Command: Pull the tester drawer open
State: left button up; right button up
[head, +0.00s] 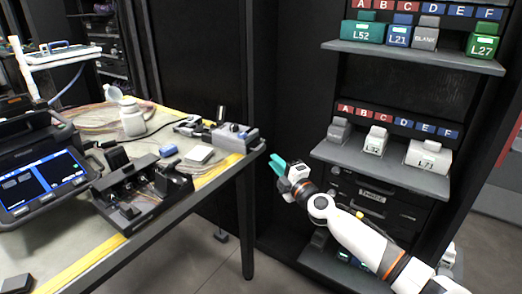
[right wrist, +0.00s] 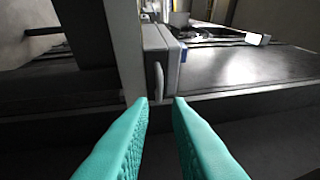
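A dark drawer unit (head: 400,212) with stacked drawers and pale bar handles sits under the middle shelf in the head view. One drawer front carries a small label (head: 376,191), too small to read surely. The drawers look shut; I cannot tell which is the tester drawer. My right gripper (head: 278,166), with teal fingers, is left of the unit and apart from it. In the right wrist view the fingers (right wrist: 161,100) are open and empty, and a grey front with a pale upright handle (right wrist: 158,82) stands just beyond the fingertips. My left gripper is not in view.
Shelves (head: 400,167) with labelled boxes stand above the drawers. A table (head: 215,172) at left holds a screen device (head: 45,178), a splicing fixture (head: 140,190) and a white bottle (head: 131,118). Its leg (head: 247,225) stands left of my right gripper. Open floor lies below.

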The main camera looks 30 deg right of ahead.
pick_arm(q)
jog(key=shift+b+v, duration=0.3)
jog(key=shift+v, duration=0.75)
pick_arm(e)
jog(key=shift+w+r, duration=0.15)
jog(key=shift+w, duration=1.15)
jog(key=shift+w+r, duration=0.2)
jog(key=shift+w, duration=1.05)
jog(key=shift+w+r, duration=0.15)
jog(key=shift+w, duration=1.15)
jog(key=shift+c, duration=0.3)
grip_shut()
